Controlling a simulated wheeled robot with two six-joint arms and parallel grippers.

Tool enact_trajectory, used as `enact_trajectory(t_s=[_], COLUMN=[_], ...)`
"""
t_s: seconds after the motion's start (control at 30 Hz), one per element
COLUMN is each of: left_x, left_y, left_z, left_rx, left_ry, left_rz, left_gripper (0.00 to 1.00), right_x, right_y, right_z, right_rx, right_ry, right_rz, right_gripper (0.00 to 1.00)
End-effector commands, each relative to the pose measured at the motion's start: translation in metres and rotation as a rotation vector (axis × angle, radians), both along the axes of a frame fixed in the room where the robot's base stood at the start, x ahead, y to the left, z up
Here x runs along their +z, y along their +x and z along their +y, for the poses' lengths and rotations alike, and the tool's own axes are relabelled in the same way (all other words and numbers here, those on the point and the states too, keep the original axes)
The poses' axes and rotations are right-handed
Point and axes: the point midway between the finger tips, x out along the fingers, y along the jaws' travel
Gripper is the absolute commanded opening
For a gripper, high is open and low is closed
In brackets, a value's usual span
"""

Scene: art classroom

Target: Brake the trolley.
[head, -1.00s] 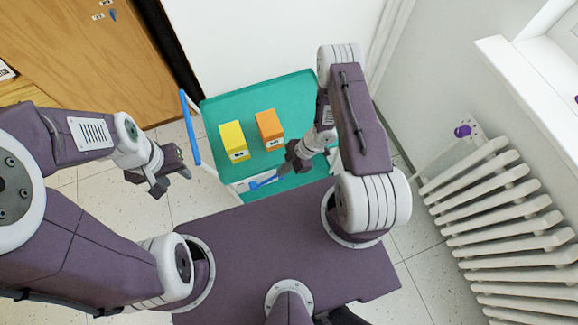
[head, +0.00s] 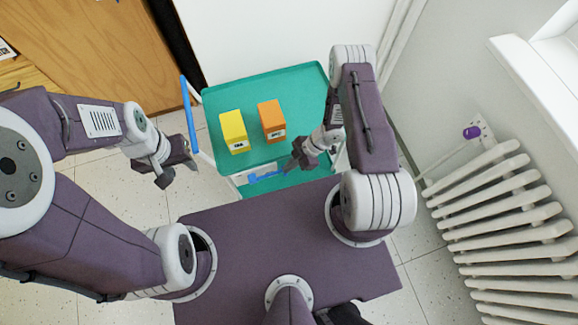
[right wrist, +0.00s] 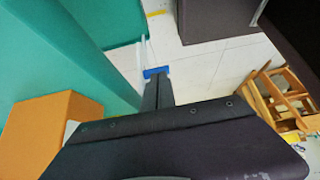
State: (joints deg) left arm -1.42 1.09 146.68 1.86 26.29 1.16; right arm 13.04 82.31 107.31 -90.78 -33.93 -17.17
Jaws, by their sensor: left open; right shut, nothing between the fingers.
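The teal trolley (head: 290,92) stands in front of me against the white wall, with a blue push handle (head: 189,113) on its left side. A blue bar (head: 265,176) sits low at its near edge; it seems to be the brake, and a blue piece also shows in the right wrist view (right wrist: 156,72). My right gripper (head: 291,167) is shut and empty at the right end of this bar. Its fingertips (right wrist: 158,80) look close to the blue piece; I cannot tell if they touch. My left gripper (head: 180,173) is open and empty, left of the trolley, below the handle.
A yellow box (head: 233,130) and an orange box (head: 271,120) stand on the trolley top. A white radiator (head: 510,220) and a purple-knobbed valve (head: 472,132) are at the right. A wooden door (head: 90,45) is at the back left. Tiled floor is free left of the trolley.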

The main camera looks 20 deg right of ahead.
Motion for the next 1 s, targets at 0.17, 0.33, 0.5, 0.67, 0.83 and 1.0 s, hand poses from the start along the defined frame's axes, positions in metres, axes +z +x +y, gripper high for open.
enact_trajectory(t_s=[0.17,0.33,0.5,0.67,0.83,1.0], left_x=[-0.002,0.003,0.033,0.033,0.035,0.037], left_y=[0.000,0.000,0.000,0.000,0.000,0.000], left_z=[0.000,0.000,0.000,0.000,0.000,0.000], left_rx=[0.000,0.000,0.000,0.000,0.000,0.000], left_ry=[0.000,0.000,0.000,0.000,0.000,0.000], left_rz=[0.000,0.000,0.000,0.000,0.000,0.000], left_gripper=[0.41,0.41,0.41,0.41,0.41,0.41], right_x=[-0.005,0.000,0.035,0.054,0.076,0.090], right_y=[-0.003,-0.003,0.002,0.007,0.008,0.008], right_z=[-0.001,0.000,0.012,-0.009,-0.041,-0.061], right_rx=[0.003,0.004,0.003,-0.009,-0.008,-0.007], right_ry=[-0.009,-0.009,-0.006,-0.005,-0.004,-0.002], right_rz=[0.007,0.008,0.002,-0.005,-0.007,-0.005], right_gripper=[0.00,0.00,0.00,0.00,0.00,0.00])
